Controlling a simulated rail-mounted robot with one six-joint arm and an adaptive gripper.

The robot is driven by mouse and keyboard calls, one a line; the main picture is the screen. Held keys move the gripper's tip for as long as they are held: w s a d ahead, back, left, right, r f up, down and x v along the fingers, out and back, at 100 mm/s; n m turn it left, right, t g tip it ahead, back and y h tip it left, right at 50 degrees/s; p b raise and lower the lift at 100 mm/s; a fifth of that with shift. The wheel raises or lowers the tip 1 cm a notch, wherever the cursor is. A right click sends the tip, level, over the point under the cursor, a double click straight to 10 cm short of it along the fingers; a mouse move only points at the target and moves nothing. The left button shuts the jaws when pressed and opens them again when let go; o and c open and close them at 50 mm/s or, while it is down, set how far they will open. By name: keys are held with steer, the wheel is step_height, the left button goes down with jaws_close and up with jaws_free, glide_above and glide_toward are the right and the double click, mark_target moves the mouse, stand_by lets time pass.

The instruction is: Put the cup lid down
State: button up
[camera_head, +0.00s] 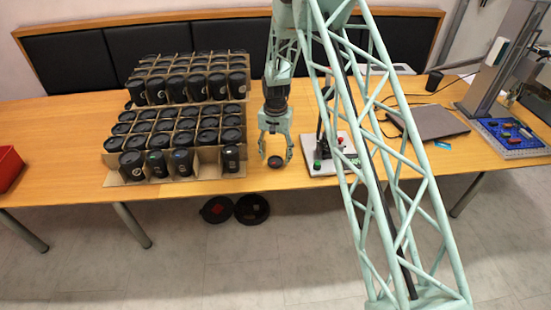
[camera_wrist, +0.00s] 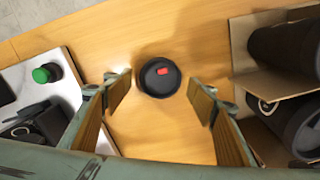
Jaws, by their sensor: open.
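The cup lid (camera_head: 275,161) is a round black disc lying on the wooden table near its front edge. In the wrist view the lid (camera_wrist: 159,77) shows a small red mark on top. My gripper (camera_head: 275,156) points down over the lid with its fingers spread. In the wrist view my gripper (camera_wrist: 158,93) has one finger on each side of the lid, with clear gaps between the fingers and the lid. The gripper is open and holds nothing.
Cardboard dividers with several black cups (camera_head: 183,161) stand close to the left. A white-based device (camera_head: 325,160) with a green button (camera_wrist: 41,75) stands close to the right. A laptop (camera_head: 428,122) lies farther right. Two round black containers (camera_head: 251,208) are on the floor.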

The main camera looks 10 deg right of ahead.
mark_target(276, 162)
step_height(276, 162, up, 11)
steer(key=shift+p, duration=0.4)
stand_by(0.9)
